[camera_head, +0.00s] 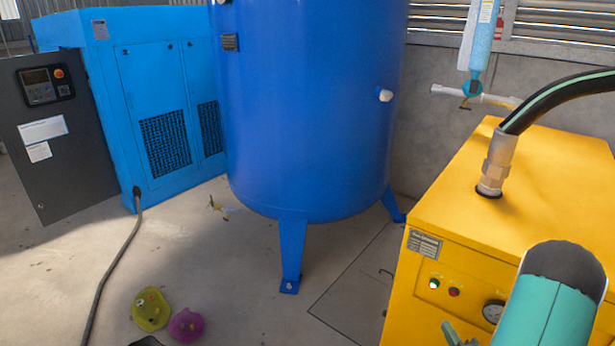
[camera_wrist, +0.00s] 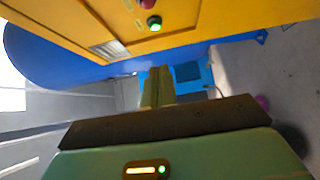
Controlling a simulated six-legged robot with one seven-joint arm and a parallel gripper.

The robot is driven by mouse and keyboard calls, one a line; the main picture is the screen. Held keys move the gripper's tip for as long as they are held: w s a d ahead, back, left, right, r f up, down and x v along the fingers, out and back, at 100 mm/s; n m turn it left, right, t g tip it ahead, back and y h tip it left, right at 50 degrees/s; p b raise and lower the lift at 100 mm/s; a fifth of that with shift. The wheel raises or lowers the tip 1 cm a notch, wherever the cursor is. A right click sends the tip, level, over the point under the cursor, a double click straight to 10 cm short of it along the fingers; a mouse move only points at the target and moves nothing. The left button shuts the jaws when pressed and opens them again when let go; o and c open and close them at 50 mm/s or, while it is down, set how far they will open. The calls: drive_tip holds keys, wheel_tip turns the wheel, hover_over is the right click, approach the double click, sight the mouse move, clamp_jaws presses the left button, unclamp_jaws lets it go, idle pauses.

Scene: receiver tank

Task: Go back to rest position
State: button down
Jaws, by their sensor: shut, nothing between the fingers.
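My gripper (camera_wrist: 158,86) shows in the wrist view with its fingers together and nothing between them. In that view the yellow machine (camera_wrist: 215,14) fills the top, with its green light close to the fingers; I see no contact. In the head view my teal and black arm stands in front of the yellow machine (camera_head: 500,205) at the lower right and hides part of its front panel. The blue receiver tank (camera_head: 310,110) stands upright on legs in the middle of the head view; it also shows in the wrist view (camera_wrist: 40,50).
A light blue cabinet (camera_head: 150,95) with an open dark door stands at the left. A cable (camera_head: 110,265) runs over the floor. A green lump (camera_head: 151,309) and a purple lump (camera_head: 187,325) lie at the bottom. A black hose (camera_head: 560,98) rises from the yellow machine.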

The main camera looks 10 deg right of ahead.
drive_tip(key=w+a+r+m+g+h, duration=0.1)
drive_tip(key=w+a+r+m+g, duration=0.2)
drive_tip(key=w+r, duration=0.3)
drive_tip(key=w+a+r+m+g+h, duration=0.1)
drive_tip(key=w+a+r+m+g, duration=0.3)
drive_tip(key=r, duration=0.5)
drive_tip(key=s+a+r+m+g, duration=0.1)
drive_tip(key=s+a+r+m, duration=0.1)
drive_tip(key=a+r+m, duration=0.4)
drive_tip(key=s+a+r+m+g+y, duration=0.1)
drive_tip(key=s+a+r+g+y, duration=0.1)
drive_tip(key=s+a, duration=0.6)
drive_tip(key=s+a+r+m+g+y, duration=0.2)
drive_tip(key=s+a+r, duration=0.3)
drive_tip(key=s+a, duration=0.4)
drive_tip(key=a, duration=0.2)
drive_tip(key=shift+s+a+m, duration=0.15)
drive_tip(key=shift+a+m, duration=0.15)
drive_tip(key=shift+a, duration=0.1)
drive_tip(key=shift+d, duration=0.25)
